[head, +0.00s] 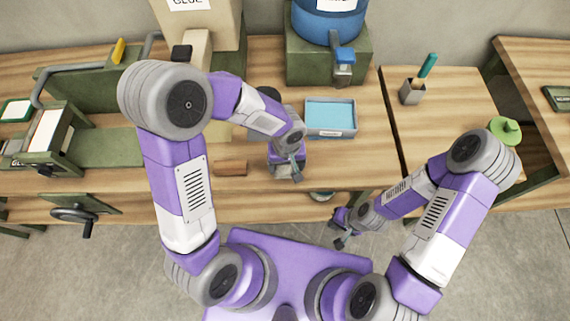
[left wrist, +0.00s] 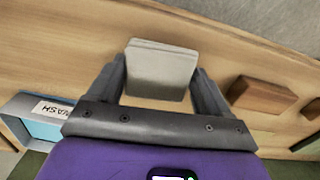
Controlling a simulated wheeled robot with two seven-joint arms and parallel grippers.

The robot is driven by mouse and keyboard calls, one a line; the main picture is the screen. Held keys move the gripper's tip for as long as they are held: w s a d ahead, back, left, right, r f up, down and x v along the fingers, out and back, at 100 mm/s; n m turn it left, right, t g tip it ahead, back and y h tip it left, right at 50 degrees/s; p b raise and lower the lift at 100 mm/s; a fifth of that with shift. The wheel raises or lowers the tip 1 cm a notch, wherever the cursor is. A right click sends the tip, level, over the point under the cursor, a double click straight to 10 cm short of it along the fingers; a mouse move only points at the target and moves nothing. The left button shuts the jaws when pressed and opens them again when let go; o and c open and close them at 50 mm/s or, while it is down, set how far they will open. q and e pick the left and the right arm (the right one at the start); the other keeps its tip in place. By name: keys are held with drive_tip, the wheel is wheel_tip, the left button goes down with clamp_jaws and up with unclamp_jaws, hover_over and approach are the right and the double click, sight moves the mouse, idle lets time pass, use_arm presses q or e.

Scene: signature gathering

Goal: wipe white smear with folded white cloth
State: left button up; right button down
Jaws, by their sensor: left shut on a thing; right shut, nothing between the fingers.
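The folded white cloth (left wrist: 160,68) looks pale grey in the left wrist view, a thick square pad between the two fingers. My left gripper (left wrist: 160,92) is shut on it, over the wooden table. In the head view my left gripper (head: 294,174) is near the table's front edge, and the cloth cannot be made out there. My right gripper (head: 341,238) is shut and empty, in front of the table edge. I cannot make out the white smear; a pale strip shows just beside the cloth in the left wrist view, but I cannot tell what it is.
A blue-filled wash tray (head: 331,134) stands right of my left gripper; it also shows in the left wrist view (left wrist: 58,109). A brown block (head: 230,168) lies to the left. A grey cup (head: 412,92) stands on the right-hand table. A blue tank (head: 328,22) stands behind.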

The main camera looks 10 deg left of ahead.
use_arm(q)
drive_tip(key=r, duration=0.1)
drive_tip(key=r+p, duration=0.1)
drive_tip(key=shift+w+r, duration=0.2)
drive_tip(key=shift+r, duration=0.15)
drive_tip(key=shift+r+p, duration=1.35)
drive_tip(key=shift+r, duration=0.4)
